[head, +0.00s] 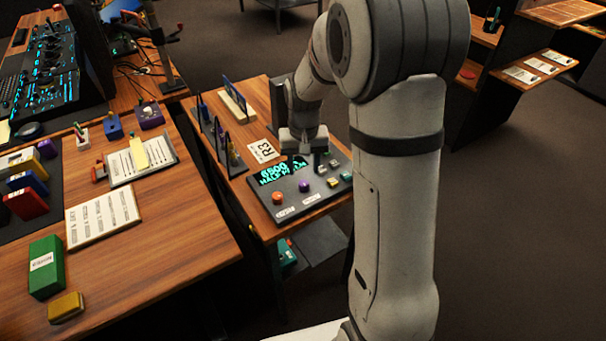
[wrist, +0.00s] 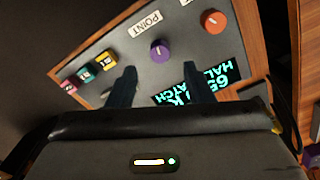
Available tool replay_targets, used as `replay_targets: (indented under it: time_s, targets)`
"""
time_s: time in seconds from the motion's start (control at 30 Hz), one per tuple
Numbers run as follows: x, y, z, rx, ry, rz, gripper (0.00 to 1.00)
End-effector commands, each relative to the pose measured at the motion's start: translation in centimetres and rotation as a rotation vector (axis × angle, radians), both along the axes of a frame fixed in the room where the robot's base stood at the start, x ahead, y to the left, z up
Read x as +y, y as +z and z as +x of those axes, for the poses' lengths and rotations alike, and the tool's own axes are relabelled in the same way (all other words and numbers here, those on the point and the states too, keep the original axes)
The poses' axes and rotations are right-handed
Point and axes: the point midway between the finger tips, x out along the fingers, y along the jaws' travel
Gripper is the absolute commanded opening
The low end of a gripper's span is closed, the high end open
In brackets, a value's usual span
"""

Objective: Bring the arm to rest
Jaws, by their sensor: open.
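My gripper (head: 303,142) hangs over the back part of the dark control panel (head: 288,212) on the smaller wooden desk. In the wrist view the two fingers of my gripper (wrist: 155,88) are apart with nothing between them. The panel carries a lit teal display (head: 270,172), an orange-red knob (head: 278,198) and a purple ball-like control (head: 304,186). In the wrist view the purple control (wrist: 160,50) and the orange knob (wrist: 213,21) lie beyond the fingertips, apart from them. I cannot tell how high the fingertips are above the panel.
A row of upright dividers (head: 222,138) and a white card marked R3 (head: 263,151) are beside the panel. The larger desk on the left holds a green box (head: 46,266), a yellow block (head: 66,307) and clipboards (head: 102,217). The floor (head: 530,240) on the right is clear.

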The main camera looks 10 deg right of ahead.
Motion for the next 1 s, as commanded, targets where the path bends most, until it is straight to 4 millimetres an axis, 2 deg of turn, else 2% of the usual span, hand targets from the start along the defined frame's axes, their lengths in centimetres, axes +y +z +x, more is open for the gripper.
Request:
replay_targets:
  time_s: [0.1,0.2,0.77,0.87,1.0]
  targets:
    - [0.0,1.6,0.0,-0.002,0.000,0.000,0.47]
    - [0.0,2.2,0.0,0.000,0.000,0.000,0.47]
    - [0.0,2.9,-0.3,-0.004,0.002,-0.001,0.47]
    - [0.0,4.7,-1.6,-0.021,0.011,0.000,0.47]
    - [0.0,8.7,-5.3,-0.063,0.038,-0.002,0.47]
